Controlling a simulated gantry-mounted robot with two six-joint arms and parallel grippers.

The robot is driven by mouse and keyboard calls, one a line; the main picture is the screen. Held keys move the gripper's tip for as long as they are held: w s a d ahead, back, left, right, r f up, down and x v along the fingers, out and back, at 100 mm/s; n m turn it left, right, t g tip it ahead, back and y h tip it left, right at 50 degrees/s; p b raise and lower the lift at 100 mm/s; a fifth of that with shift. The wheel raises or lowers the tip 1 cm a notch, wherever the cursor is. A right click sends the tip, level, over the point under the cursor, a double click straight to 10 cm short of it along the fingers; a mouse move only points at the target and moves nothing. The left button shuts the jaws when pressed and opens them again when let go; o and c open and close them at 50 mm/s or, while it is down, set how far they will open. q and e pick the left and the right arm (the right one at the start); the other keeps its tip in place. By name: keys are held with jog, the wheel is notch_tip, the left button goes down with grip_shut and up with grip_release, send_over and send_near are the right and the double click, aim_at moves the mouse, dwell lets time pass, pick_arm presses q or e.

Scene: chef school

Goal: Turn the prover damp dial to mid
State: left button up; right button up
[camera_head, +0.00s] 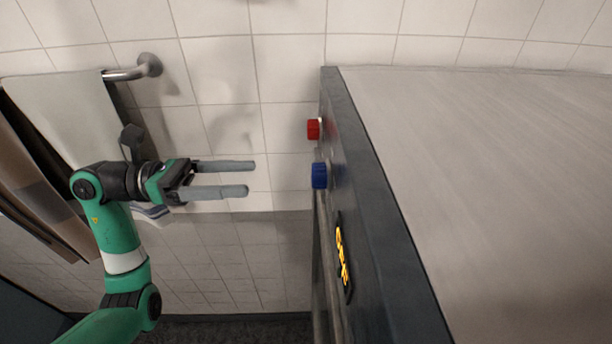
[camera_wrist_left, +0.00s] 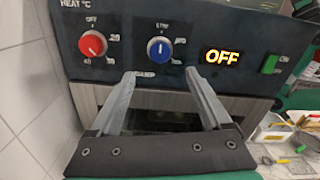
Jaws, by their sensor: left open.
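The prover's blue damp dial (camera_head: 320,176) sticks out from the dark front panel in the head view. In the left wrist view the blue dial (camera_wrist_left: 160,49) faces me, with its white pointer line upright toward the top label. The word DAMP is partly hidden below it, and the other labels around it are small and blurred. My left gripper (camera_head: 250,178) is open and empty, left of the dial and apart from it, with its fingers pointing at the panel. In the wrist view the fingertips spread to either side below the dial. My right gripper is not in view.
A red heat dial (camera_wrist_left: 93,43) sits left of the blue one. A lit OFF display (camera_wrist_left: 222,56) and a green switch (camera_wrist_left: 270,64) are to the right. A towel (camera_head: 75,130) hangs on a wall rail behind my left arm. The prover's top (camera_head: 480,180) is bare.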

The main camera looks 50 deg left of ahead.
aim_at(320, 176)
pick_arm(q)
jog(key=p+x, duration=0.2)
jog(key=x, duration=0.9)
jog(key=shift+w+d+p, duration=0.25)
jog(key=shift+p, duration=0.15)
jog(key=shift+f, duration=0.15)
grip_shut()
